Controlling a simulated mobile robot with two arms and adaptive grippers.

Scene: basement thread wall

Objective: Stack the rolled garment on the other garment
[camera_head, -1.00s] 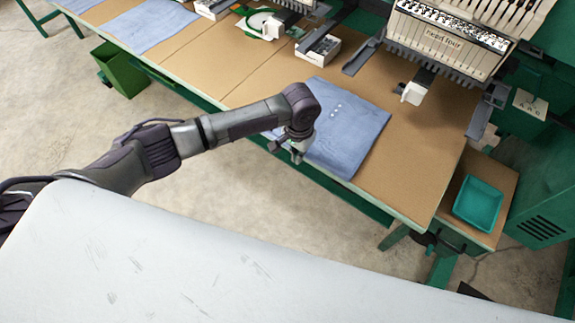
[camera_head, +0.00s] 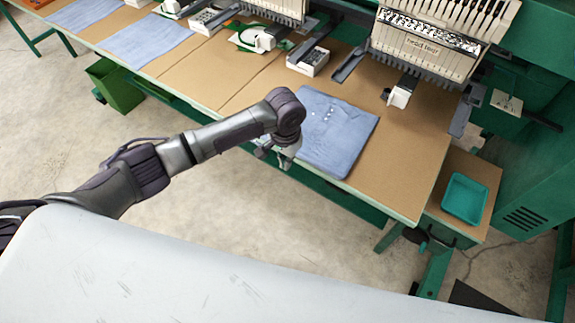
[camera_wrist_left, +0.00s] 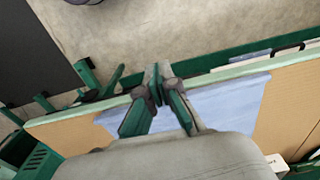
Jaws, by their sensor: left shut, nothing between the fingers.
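A blue garment (camera_head: 345,128) lies flat and folded on the brown table, with several small white dots near its left side. Its near edge looks thick and layered. I cannot make out a separate rolled garment. Part of the blue garment also shows in the left wrist view (camera_wrist_left: 228,103), partly hidden behind the gripper. My left gripper (camera_head: 284,163) is shut and empty, by the garment's left near corner and the table's front edge. In the left wrist view its fingers (camera_wrist_left: 157,85) come together over the table edge. My right gripper is not in view.
An embroidery machine head (camera_head: 425,45) stands behind the garment. More blue garments (camera_head: 147,40) lie farther left on the table (camera_head: 405,165). A teal tray (camera_head: 465,198) sits on a lower stand at right. A green bin (camera_head: 115,85) stands under the table.

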